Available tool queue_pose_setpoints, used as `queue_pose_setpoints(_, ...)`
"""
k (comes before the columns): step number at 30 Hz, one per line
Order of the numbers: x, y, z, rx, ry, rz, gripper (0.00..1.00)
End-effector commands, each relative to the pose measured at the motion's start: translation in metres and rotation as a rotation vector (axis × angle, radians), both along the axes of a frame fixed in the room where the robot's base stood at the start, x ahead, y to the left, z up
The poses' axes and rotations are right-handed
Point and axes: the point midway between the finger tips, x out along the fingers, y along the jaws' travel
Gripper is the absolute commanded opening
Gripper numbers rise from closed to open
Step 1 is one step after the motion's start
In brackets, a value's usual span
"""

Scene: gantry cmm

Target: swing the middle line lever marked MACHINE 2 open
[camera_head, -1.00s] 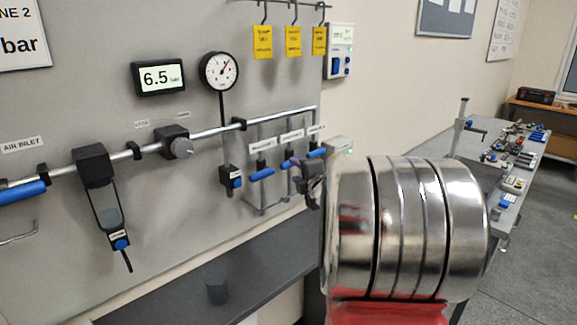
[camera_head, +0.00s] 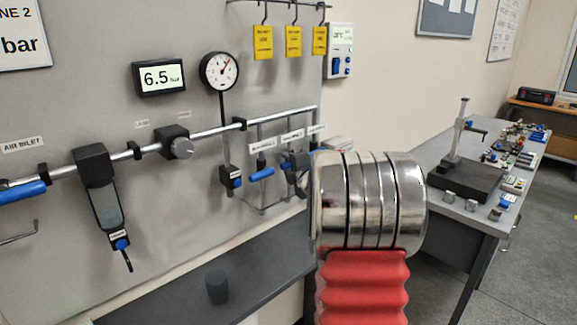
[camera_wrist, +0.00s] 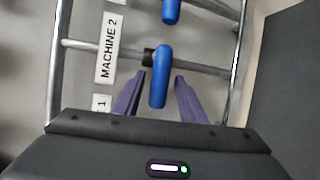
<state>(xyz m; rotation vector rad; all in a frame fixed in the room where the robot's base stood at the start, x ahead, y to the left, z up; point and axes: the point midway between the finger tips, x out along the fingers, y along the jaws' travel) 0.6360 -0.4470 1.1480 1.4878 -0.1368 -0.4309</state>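The middle lever (camera_wrist: 160,76) is a blue handle beside the label MACHINE 2 (camera_wrist: 107,48) in the wrist view. It lies crosswise to its grey branch pipe. My gripper (camera_wrist: 160,78) is open, with one purple finger on each side of the lever's lower part. Small gaps show between the fingers and the handle; contact cannot be made out. In the head view my gripper (camera_head: 295,165) is at the middle branch, largely covering the middle lever. The MACHINE 2 label (camera_head: 292,135) shows above it.
The left blue lever (camera_head: 262,174) is close beside my gripper. Another blue handle (camera_wrist: 171,10) is at the wrist view's top edge. A dark shelf (camera_head: 215,270) runs below the pipes. A bench (camera_head: 440,215) with a stand is at right.

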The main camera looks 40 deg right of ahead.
Motion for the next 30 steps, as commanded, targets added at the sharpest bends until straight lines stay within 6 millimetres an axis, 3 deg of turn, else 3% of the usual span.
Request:
queue_pose_setpoints(2, -0.0003, -0.0001, 0.0, 0.0, 0.0, 0.0, 0.38)
queue_pose_setpoints(18, -0.0009, -0.0005, -0.0006, 0.001, 0.002, -0.001, 0.01)
queue_pose_setpoints(30, -0.0013, -0.0009, -0.0018, 0.002, 0.002, -0.002, 0.0)
